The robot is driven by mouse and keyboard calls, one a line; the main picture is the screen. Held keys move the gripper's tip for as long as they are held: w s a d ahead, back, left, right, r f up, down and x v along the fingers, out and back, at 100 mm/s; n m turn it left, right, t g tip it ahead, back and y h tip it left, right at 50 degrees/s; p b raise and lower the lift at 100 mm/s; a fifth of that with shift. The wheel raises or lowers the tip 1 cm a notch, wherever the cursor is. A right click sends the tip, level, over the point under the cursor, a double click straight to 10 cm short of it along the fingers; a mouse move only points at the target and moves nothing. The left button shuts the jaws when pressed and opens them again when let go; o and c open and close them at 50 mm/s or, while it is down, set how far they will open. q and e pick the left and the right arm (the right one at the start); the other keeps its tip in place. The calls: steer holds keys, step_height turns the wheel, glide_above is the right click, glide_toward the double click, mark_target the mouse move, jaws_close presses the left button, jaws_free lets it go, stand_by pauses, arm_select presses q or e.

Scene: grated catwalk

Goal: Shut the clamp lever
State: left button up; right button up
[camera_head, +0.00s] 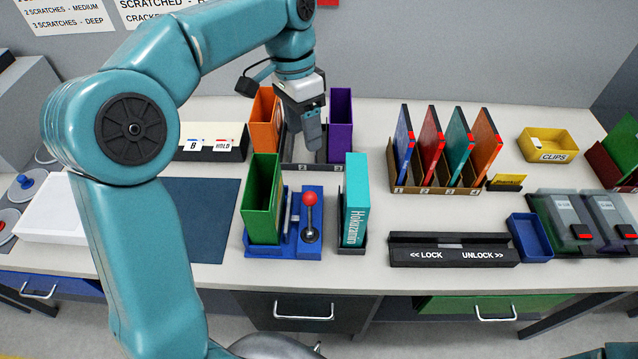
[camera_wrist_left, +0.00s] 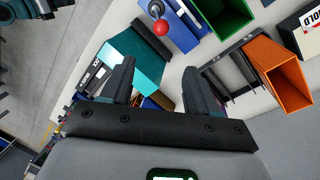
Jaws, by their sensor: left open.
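The clamp lever (camera_head: 310,212) is a dark stem with a red ball knob, standing roughly upright on a blue clamp base (camera_head: 308,250) near the bench front. A green open-topped box (camera_head: 262,200) stands at the left of this base. My right gripper is not in view.
Orange (camera_head: 264,122) and purple (camera_head: 340,125) holders stand behind. A dark LOCK/UNLOCK bar (camera_head: 453,240) and a rack of coloured plates (camera_head: 433,188) lie right. A dark blue mat (camera_head: 200,215) lies left.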

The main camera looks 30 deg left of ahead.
mark_target(309, 193)
arm_select(q)
steer(key=f, duration=0.5)
steer(key=s+d+f, duration=0.1)
steer(key=f, duration=0.4)
steer(key=d+f, duration=0.1)
steer(key=f, duration=0.4)
steer(key=shift+s+f, duration=0.15)
steer(key=shift+f, duration=0.1)
steer(key=shift+d+f, duration=0.1)
steer(key=shift+f, duration=0.1)
steer(key=shift+s, duration=0.3)
